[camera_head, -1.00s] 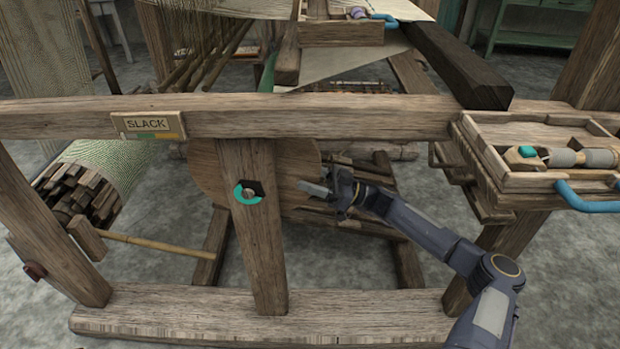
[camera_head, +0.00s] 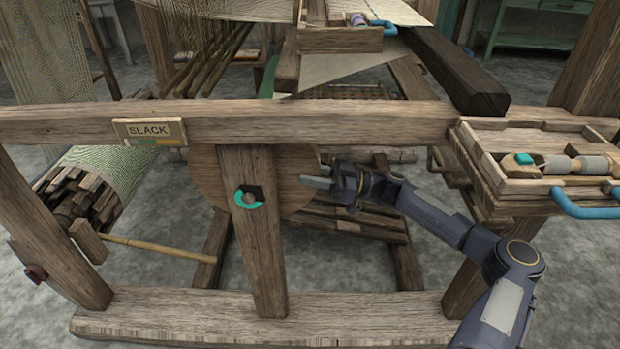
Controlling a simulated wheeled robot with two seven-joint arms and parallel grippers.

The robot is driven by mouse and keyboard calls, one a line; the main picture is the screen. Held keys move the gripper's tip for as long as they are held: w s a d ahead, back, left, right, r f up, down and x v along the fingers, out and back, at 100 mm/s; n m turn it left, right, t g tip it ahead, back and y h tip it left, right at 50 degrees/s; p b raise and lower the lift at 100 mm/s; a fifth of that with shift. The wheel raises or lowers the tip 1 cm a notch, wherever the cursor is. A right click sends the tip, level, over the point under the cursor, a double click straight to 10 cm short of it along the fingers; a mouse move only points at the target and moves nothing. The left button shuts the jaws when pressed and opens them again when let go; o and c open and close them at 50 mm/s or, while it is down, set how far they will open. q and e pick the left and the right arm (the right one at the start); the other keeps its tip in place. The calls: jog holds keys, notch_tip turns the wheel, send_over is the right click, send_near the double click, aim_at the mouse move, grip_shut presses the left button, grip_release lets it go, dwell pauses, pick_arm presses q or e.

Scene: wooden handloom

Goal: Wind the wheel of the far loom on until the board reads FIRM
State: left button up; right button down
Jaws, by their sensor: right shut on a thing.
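The wheel (camera_head: 210,170) is a round wooden disc behind the upright post (camera_head: 262,245) of the loom, partly hidden by post and beam. The board (camera_head: 150,131) on the front beam reads SLACK, above a coloured strip. My left gripper is not in view.
The front beam (camera_head: 330,122) runs above my right gripper. A wooden tray (camera_head: 505,183) with a teal-ended shuttle and a blue handle (camera_head: 585,208) stands at the right. A low beam crosses the floor.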

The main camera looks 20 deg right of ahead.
jog(key=shift+r+h, duration=0.7)
jog(key=shift+r, duration=0.2)
jog(key=c, duration=1)
grip_release()
